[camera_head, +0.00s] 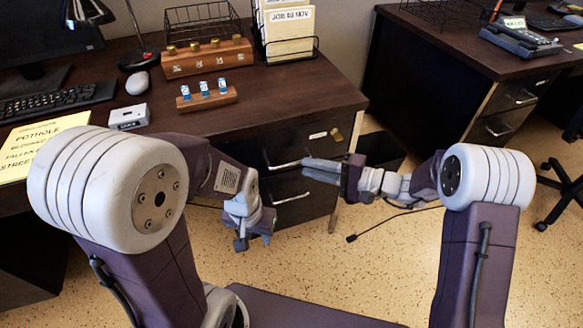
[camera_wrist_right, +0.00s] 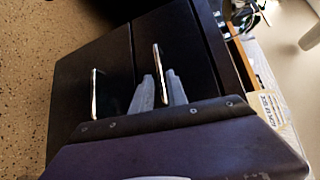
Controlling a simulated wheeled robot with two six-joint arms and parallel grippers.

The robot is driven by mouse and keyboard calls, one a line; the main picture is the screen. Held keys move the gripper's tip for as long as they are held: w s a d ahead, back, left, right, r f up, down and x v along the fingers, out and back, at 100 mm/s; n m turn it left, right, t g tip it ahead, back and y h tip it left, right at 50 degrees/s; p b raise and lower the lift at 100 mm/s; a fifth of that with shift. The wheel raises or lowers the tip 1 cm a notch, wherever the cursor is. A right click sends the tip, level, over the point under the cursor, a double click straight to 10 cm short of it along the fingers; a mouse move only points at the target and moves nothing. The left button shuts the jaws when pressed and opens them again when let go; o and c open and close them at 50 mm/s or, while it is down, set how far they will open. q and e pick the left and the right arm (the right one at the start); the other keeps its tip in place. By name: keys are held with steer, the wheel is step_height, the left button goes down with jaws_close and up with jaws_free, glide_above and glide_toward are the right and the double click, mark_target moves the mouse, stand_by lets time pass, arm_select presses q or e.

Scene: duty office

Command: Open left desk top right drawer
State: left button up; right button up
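The left desk (camera_head: 270,100) has a dark drawer stack at its right end, with a top drawer front (camera_head: 300,150) and a lower one below it. Both look shut. The top drawer's metal handle (camera_wrist_right: 157,72) shows between the fingers of my right gripper (camera_wrist_right: 158,88) in the right wrist view. The fingers are apart, one on each side of the handle; whether they touch it I cannot tell. In the head view my right gripper (camera_head: 320,171) hides part of this handle. My left gripper (camera_head: 252,232) hangs in front of the desk, away from the handles; its fingers are unclear.
The lower drawer handle (camera_head: 291,198) also shows in the right wrist view (camera_wrist_right: 95,93). On the desktop are a wooden stamp rack (camera_head: 207,97), a file holder (camera_head: 290,45) and a keyboard (camera_head: 55,102). A second desk (camera_head: 440,70) stands right. Speckled floor lies open between.

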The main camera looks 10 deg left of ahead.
mark_target(291, 164)
steer(key=b+x, duration=0.1)
steer(key=x, duration=0.5)
steer(key=shift+a+f+b, duration=0.1)
steer(key=shift+a+b, duration=0.05)
steer(key=shift+b, duration=0.25)
jaws_close()
stand_by(0.9)
